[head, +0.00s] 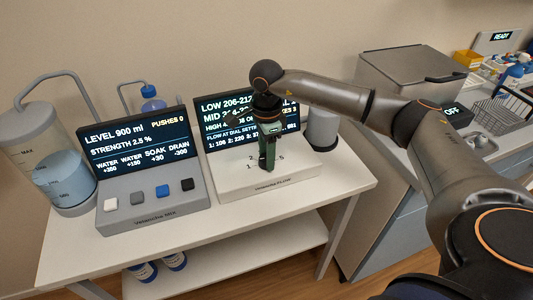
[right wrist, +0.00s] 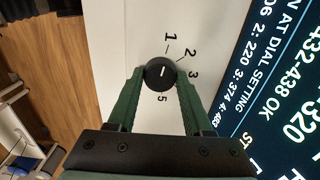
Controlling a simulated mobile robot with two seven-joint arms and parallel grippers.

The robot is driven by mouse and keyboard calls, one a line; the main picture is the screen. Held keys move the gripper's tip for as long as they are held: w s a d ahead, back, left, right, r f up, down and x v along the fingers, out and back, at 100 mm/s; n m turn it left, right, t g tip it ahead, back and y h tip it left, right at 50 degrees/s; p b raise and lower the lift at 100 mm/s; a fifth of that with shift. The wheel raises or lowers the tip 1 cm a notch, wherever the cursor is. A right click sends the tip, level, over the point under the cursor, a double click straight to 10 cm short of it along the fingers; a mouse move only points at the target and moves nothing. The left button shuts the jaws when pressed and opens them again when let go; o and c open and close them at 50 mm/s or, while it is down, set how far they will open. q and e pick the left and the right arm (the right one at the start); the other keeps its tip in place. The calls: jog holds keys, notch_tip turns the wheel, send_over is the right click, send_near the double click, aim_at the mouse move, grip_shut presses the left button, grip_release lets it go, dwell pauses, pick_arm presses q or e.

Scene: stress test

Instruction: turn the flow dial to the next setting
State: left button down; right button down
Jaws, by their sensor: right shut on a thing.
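The flow dial (right wrist: 153,79) is a small round dark knob with a short white mark, on a white panel with printed numbers 1, 2, 3 and 5 around it. I cannot tell which number the mark points at. My right gripper (right wrist: 160,80) is shut on the dial, with one green finger on each side. In the head view my right gripper (head: 267,165) points down at the white flow unit (head: 285,182) and hides the dial. The flow screen (head: 222,133) stands behind it, partly covered by my arm. My left gripper is not in view.
A grey console (head: 155,213) with several coloured buttons and a level screen stands left of the flow unit. A water tank (head: 55,155) is at the far left. A grey cylinder (head: 322,130) stands right of the flow screen. The table's front edge (head: 230,225) is clear.

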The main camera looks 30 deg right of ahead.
jog(key=shift+c, duration=2.3)
grip_release()
jog(key=shift+o, duration=0.7)
jog(key=shift+r, duration=0.25)
notch_tip(320, 180, up, 12)
